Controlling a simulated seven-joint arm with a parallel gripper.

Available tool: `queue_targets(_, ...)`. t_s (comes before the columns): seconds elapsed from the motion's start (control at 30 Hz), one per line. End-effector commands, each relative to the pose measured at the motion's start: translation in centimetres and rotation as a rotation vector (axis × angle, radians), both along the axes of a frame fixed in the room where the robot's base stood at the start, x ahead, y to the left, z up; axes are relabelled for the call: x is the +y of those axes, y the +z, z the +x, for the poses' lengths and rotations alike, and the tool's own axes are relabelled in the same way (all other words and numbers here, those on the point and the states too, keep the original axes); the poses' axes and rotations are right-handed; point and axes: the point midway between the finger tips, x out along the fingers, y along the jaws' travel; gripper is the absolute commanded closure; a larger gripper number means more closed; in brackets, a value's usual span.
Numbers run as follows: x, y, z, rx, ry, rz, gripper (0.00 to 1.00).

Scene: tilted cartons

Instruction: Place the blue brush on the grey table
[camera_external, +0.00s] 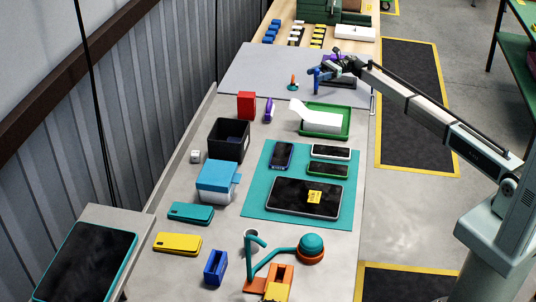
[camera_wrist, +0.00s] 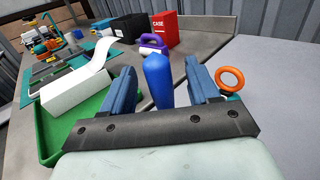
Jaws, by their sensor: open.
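The blue brush (camera_wrist: 158,82) shows its smooth rounded end upright in the wrist view. It is between the two blue fingers of my gripper (camera_wrist: 160,68), with a narrow gap on each side. My gripper is open around it, and the brush's lower part is hidden behind the dark bracket. In the external view my gripper (camera_external: 317,76) is low near the right side of the grey table (camera_external: 250,76). There I cannot separate the brush from the blue fingers. The grey table's surface (camera_wrist: 285,85) also fills the right of the wrist view.
An orange and teal item (camera_external: 293,82) stands on the grey table close left of my gripper. A green tray (camera_external: 338,134) with a white carton (camera_external: 320,122) lies in front. A red case (camera_external: 246,105) and a purple item (camera_external: 268,110) stand nearby. The table's left part is clear.

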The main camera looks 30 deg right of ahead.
Motion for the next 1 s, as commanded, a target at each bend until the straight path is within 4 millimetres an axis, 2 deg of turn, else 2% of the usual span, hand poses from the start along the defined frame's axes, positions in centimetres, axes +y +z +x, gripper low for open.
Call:
queue_targets(0.17,-2.2,0.0,0.0,0.0,-0.002,0.0,0.4)
queue_targets(0.5,-8.8,0.0,0.1,0.0,-0.002,0.0,0.4)
queue_targets(0.7,-11.8,0.0,0.1,0.0,-0.001,0.0,0.4)
queue_targets(1.0,-13.5,0.0,0.0,0.0,0.0,0.0,0.4)
